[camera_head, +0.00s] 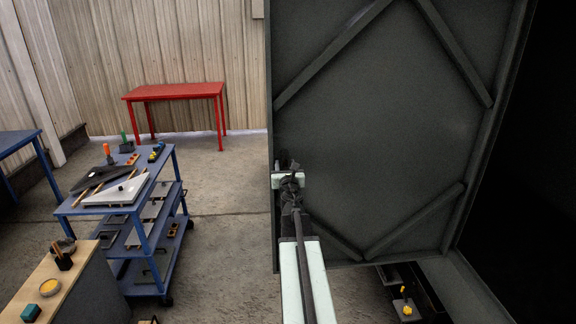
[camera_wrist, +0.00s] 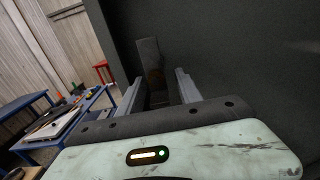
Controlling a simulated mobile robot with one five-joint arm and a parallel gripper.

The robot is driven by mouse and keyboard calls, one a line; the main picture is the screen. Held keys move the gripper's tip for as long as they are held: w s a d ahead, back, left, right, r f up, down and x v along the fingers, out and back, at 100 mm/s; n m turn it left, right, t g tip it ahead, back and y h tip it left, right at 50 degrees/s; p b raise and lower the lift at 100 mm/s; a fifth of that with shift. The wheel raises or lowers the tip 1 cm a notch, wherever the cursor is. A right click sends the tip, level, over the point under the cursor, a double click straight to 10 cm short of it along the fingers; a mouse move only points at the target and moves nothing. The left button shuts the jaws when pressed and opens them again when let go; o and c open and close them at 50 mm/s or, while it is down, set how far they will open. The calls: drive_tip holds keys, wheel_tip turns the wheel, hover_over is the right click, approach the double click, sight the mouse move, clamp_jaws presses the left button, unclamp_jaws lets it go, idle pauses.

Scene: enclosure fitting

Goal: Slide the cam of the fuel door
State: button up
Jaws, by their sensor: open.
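The fuel door (camera_head: 385,120) is a large dark grey panel with diagonal braces, standing open and filling the right half of the head view. It also shows as the dark surface in the wrist view (camera_wrist: 240,50). My gripper (camera_head: 288,168) is at the door's left edge, around mid-height to low. In the wrist view my gripper (camera_wrist: 158,84) has two fingers apart, one on each side of a narrow dark grey upright piece (camera_wrist: 149,55), which may be the cam. Whether the fingers touch it cannot be told. In the head view my gripper mostly hides this spot.
A blue cart (camera_head: 152,228) with tools and plates stands left of the door. A wooden-topped bench (camera_head: 62,285) is at lower left, and a red table (camera_head: 175,91) at the back wall. The dark enclosure opening (camera_head: 530,180) is at right. Floor between cart and door is clear.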

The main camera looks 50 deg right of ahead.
clamp_jaws()
idle(1.4)
